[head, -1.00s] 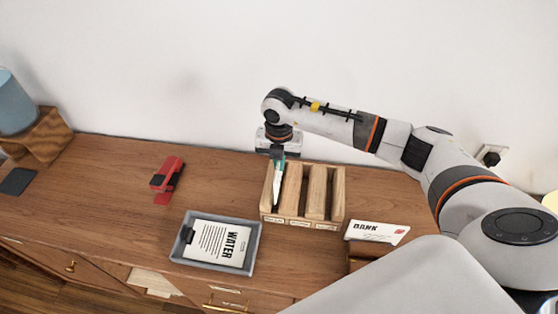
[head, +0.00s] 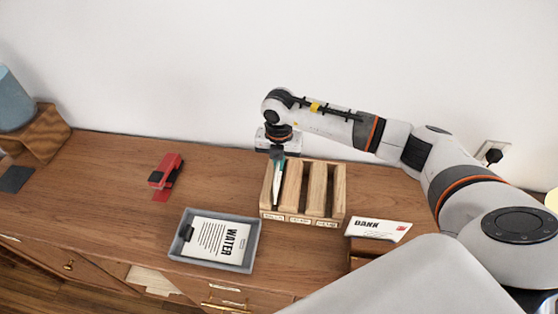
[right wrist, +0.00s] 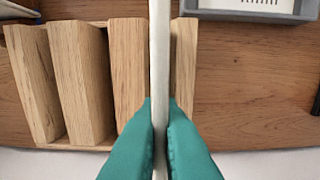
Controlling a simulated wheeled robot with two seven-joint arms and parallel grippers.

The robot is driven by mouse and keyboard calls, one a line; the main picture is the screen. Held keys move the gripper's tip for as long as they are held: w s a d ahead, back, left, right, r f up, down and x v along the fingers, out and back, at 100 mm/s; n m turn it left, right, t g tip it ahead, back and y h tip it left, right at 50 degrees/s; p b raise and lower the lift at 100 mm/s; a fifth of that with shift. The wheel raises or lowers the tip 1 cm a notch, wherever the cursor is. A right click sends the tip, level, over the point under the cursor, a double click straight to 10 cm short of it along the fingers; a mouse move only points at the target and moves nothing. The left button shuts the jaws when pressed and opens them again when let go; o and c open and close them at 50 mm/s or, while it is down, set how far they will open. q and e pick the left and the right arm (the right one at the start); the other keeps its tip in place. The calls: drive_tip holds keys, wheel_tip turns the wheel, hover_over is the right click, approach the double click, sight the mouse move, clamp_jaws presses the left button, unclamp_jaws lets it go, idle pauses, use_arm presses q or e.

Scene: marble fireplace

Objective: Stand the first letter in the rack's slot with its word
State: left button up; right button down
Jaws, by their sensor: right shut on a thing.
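The wooden rack (head: 300,216) stands on the wooden top, with upright dividers and small labels on its front edge, too small to read. My right gripper (head: 279,160) is above the back of its leftmost slot. In the right wrist view its teal fingers (right wrist: 160,120) are shut on a thin white letter (right wrist: 159,50), seen edge-on and upright. The letter (head: 277,187) lies between the leftmost wall and the first divider; whether its lower edge touches the slot floor is hidden. The letter's printed face cannot be read. My left gripper is not in view.
A grey tray (head: 250,262) left of the rack holds a sheet headed "WATER" (head: 215,240). A card reading "BANK" (head: 378,229) is at the right. A red stapler-like object (head: 166,172) lies farther left. Free wood lies between it and the rack.

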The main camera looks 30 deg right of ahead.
drive_tip(key=shift+f+b, duration=0.35)
drive_tip(key=shift+f, duration=0.15)
drive_tip(key=shift+f, duration=0.15)
drive_tip(key=shift+f+b, duration=1.4)
drive_tip(key=shift+f, duration=0.2)
drive_tip(key=c, duration=1.5)
unclamp_jaws()
drive_tip(key=shift+r+p, duration=3.1)
drive_tip(key=shift+r, duration=1.4)
